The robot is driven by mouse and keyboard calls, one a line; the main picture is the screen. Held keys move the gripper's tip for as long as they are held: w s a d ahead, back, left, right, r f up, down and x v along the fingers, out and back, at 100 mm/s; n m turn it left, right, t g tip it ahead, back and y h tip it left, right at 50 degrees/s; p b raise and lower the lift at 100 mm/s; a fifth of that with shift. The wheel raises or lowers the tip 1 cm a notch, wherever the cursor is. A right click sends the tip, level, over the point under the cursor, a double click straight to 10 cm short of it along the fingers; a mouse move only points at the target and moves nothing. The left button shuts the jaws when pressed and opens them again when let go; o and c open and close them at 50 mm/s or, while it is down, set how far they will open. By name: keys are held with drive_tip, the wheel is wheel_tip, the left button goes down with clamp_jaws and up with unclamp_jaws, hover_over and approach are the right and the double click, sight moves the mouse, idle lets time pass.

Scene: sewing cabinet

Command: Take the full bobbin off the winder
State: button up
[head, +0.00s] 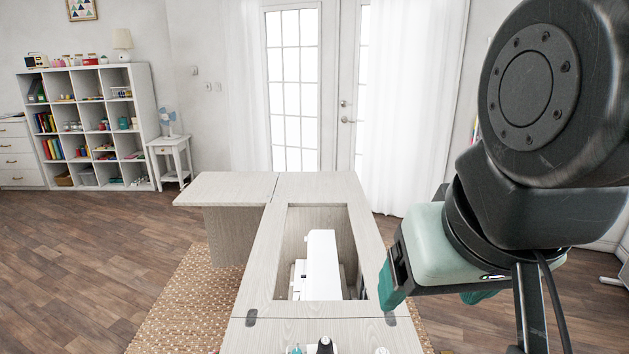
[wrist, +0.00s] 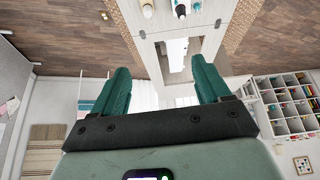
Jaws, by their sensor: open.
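My gripper (head: 435,291) hangs at the right in the head view, over the right side of the cabinet. Its teal fingers stand wide apart with nothing between them; they also show in the wrist view (wrist: 164,70). A small black-and-white device (head: 325,346), possibly the winder, is cut off at the bottom edge of the head view. It seems to show at the top of the wrist view (wrist: 181,9), well beyond the fingers. I cannot make out a bobbin on it. My gripper is apart from it.
The pale wood cabinet (head: 257,311) has a well holding a white sewing machine (head: 322,264). A teal item (head: 294,349) and a whitish item (head: 382,350) flank the device, both cut off. The left leaf (head: 225,187) is bare. Shelves (head: 97,122) stand far back left.

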drive_tip(key=c, duration=0.4)
